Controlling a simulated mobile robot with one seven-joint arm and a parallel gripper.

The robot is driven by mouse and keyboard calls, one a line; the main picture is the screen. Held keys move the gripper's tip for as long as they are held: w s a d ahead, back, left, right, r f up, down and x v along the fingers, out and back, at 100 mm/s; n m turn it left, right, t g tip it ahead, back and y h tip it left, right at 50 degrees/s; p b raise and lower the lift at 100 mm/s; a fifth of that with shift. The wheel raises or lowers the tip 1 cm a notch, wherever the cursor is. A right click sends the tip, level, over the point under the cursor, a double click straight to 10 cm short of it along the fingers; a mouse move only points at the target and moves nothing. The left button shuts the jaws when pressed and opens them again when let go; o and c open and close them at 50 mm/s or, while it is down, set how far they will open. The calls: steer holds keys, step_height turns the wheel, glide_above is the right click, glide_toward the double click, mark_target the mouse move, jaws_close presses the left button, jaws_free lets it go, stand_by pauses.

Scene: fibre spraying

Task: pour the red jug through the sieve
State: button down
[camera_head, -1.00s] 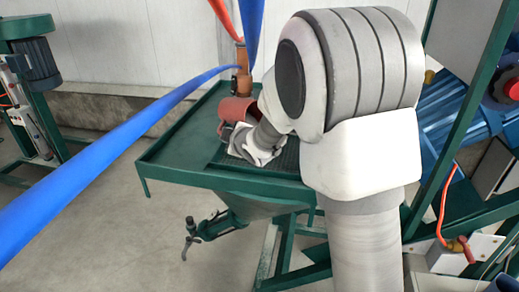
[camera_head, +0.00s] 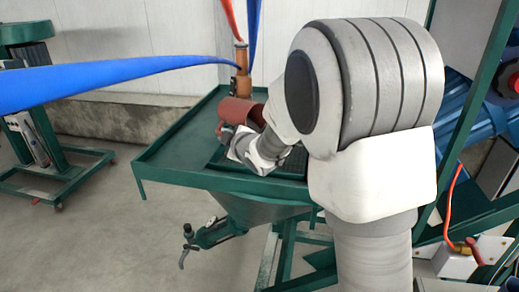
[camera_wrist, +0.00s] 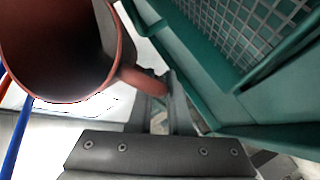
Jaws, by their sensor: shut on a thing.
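The red jug (camera_head: 240,112) is over the green table in the head view, near the sieve. The wrist view shows the jug (camera_wrist: 60,50) at upper left, with its open mouth facing the camera and a dark inside; I cannot tell what it holds. My gripper (camera_wrist: 158,92) is shut on the jug's handle (camera_wrist: 145,80). In the head view my gripper (camera_head: 230,135) is small and partly hidden by my wrist. The sieve, a mesh in a green frame (camera_wrist: 240,30), is to the right of the jug in the wrist view. My arm covers part of it in the head view.
The green table (camera_head: 165,160) has a raised rim and a funnel (camera_head: 255,207) below. A brown pipe (camera_head: 243,75) stands behind the jug. A blue hose (camera_head: 110,75) crosses at left. Blue machinery (camera_head: 480,120) is at right.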

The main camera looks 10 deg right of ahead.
steer(key=shift+r+t+y+b, duration=0.3)
steer(key=shift+t+b, duration=0.5)
steer(key=shift+b, duration=1.75)
steer(key=shift+s+d+r+m+t+b, duration=0.1)
steer(key=shift+r+m+t+b, duration=0.2)
steer(key=shift+r+t+b, duration=0.5)
steer(key=shift+g+p, duration=0.5)
steer(key=g+p, duration=0.1)
steer(key=p, duration=0.1)
steer(key=f+g+p, duration=0.1)
steer(key=p, duration=0.2)
steer(key=shift+a+f+n+p, duration=0.15)
steer(key=shift+a+n+p, duration=0.2)
steer(key=shift+n, duration=0.05)
steer(key=g+h+p, duration=0.1)
steer(key=g+p, duration=0.1)
steer(key=p, duration=0.4)
steer(key=shift+a+n+h, duration=0.15)
steer(key=shift+n+h, duration=0.15)
steer(key=shift+f, duration=0.2)
steer(key=p, duration=0.2)
steer(key=r+g+p, duration=0.1)
steer(key=p, duration=0.1)
steer(key=a+r+g+p, duration=0.1)
steer(key=p, duration=0.2)
steer(key=shift+w+r+h, duration=0.2)
steer(key=shift+w+h, duration=0.2)
